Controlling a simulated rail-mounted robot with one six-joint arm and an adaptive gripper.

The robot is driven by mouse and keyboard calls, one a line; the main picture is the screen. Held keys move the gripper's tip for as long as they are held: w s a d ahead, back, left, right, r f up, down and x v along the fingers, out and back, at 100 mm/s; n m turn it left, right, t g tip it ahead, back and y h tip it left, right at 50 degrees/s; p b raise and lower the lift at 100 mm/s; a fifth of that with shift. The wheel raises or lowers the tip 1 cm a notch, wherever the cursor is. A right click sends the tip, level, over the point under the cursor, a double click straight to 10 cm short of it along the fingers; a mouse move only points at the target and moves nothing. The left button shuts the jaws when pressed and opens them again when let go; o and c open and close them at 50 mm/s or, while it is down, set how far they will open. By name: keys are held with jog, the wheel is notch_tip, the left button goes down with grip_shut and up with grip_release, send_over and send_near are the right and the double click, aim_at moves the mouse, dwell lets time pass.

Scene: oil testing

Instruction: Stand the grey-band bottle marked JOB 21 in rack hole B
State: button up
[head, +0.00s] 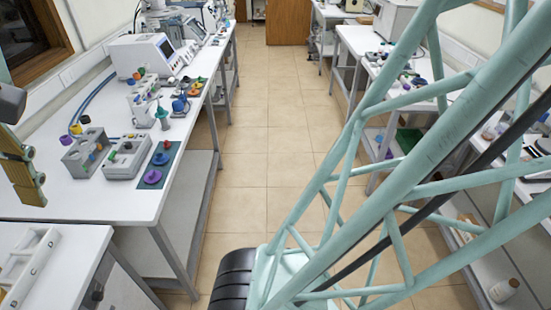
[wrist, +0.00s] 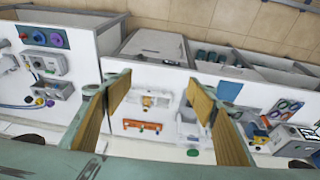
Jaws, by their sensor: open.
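My gripper (wrist: 160,92) is open and empty in the wrist view, its two tan-padded fingers spread wide above the benches. It also shows at the left edge of the head view (head: 22,170), above the left bench. No grey-band bottle and no JOB 21 marking can be made out in either view.
The left bench (head: 60,190) carries grey units (head: 127,156) with coloured knobs or caps, a green mat (head: 158,168) and a white instrument (head: 146,56). The tiled aisle (head: 265,140) is clear. My green lattice arm crosses the right side.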

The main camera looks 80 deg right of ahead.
jog(key=s+f+m, duration=0.1)
jog(key=s, duration=0.7)
jog(key=shift+f, duration=0.35)
jog(key=shift+w+r+t, duration=0.15)
jog(key=shift+t, duration=0.15)
jog(key=shift+a, duration=0.1)
